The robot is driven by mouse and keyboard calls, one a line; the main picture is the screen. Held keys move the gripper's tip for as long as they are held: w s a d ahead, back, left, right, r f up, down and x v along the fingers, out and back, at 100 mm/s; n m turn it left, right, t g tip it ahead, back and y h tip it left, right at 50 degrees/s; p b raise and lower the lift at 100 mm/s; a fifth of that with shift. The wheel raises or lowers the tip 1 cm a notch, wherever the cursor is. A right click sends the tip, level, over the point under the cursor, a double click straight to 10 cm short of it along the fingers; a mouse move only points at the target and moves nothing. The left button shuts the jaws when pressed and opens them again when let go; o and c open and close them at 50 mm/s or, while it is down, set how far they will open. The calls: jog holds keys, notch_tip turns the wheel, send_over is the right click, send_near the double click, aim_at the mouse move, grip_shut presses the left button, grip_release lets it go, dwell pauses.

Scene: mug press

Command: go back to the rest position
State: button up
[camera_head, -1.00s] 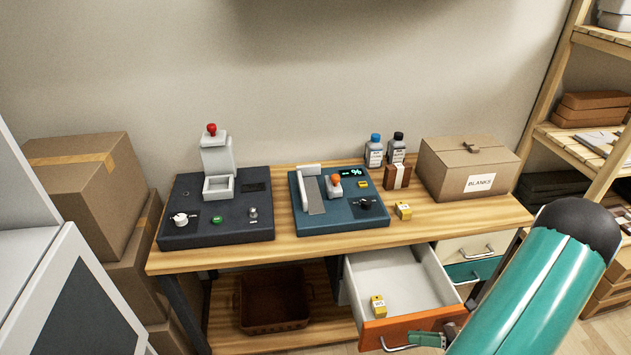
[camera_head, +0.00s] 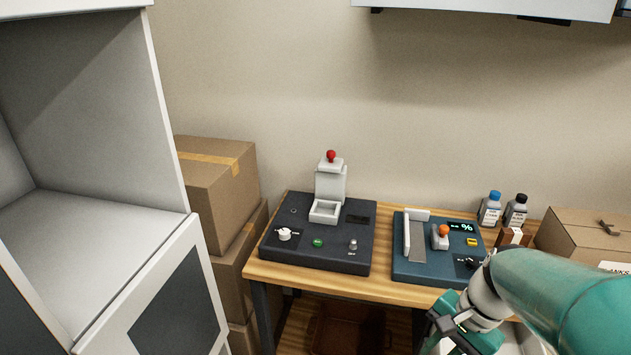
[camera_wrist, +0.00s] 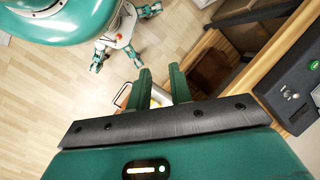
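My gripper (camera_head: 440,322) is in the lower right of the head view, in front of the bench's front edge and beside my green arm. In the wrist view its two green fingers (camera_wrist: 163,82) stand apart with a gap between them, and I see nothing held. An orange and white part, apparently the drawer (camera_wrist: 158,97), shows beyond the fingers. The arm hides most of the drawer area in the head view.
The wooden bench (camera_head: 385,287) carries a dark press (camera_head: 335,260) and a blue device (camera_head: 425,272). Two bottles (camera_head: 490,210) and a carton (camera_head: 585,235) stand right. A white cabinet (camera_head: 95,235) and stacked boxes (camera_head: 222,190) are left. Floor (camera_wrist: 60,90) shows below.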

jog(key=s+a+r+n+t+h, duration=0.1)
jog(key=a+r+n+t+h, duration=0.2)
jog(key=a+r+n+t, duration=0.2)
jog(key=a+r+n, duration=0.3)
jog(key=r+n, duration=0.2)
jog(key=shift+s+a+r+n+t+h, duration=0.2)
jog(key=shift+n+t+h, duration=0.1)
jog(key=shift+n+h, duration=0.1)
jog(key=shift+d, duration=0.2)
